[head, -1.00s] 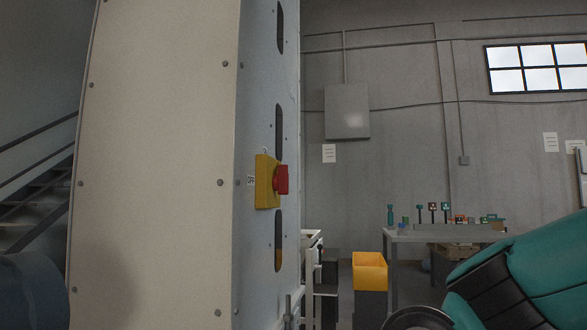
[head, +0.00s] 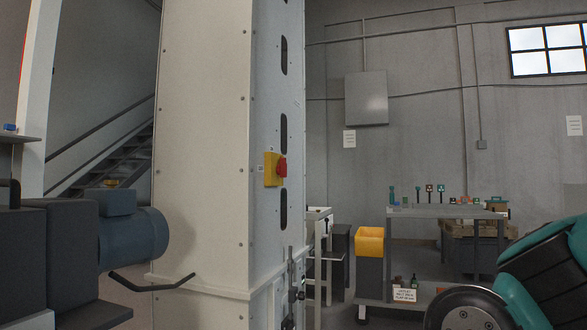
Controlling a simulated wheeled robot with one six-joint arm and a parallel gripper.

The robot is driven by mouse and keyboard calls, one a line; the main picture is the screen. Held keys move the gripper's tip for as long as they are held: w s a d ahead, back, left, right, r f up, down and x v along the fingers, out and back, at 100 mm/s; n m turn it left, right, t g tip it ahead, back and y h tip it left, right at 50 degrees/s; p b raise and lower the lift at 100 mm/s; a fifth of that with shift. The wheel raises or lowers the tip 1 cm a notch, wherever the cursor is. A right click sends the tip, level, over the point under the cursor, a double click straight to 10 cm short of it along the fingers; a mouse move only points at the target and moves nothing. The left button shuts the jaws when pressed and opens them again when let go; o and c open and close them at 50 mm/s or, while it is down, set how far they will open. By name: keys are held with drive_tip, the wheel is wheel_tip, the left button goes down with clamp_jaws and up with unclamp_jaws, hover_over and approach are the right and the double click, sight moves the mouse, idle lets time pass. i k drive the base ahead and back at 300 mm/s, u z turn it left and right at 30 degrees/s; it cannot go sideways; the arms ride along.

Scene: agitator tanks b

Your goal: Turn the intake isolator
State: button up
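A small label sits at the plate's left edge, too small to read now. A teal and black part of my arm (head: 545,270) shows at the lower right, well apart from the isolator. My gripper is not in view.
A yellow bin (head: 369,242) and a workbench (head: 440,212) with small items stand at the right. Stairs (head: 118,160) rise behind on the left.

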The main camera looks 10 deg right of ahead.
sight(281, 168)
drive_tip(key=z, duration=0.65)
drive_tip(key=i, duration=0.85)
drive_tip(key=u, duration=0.1)
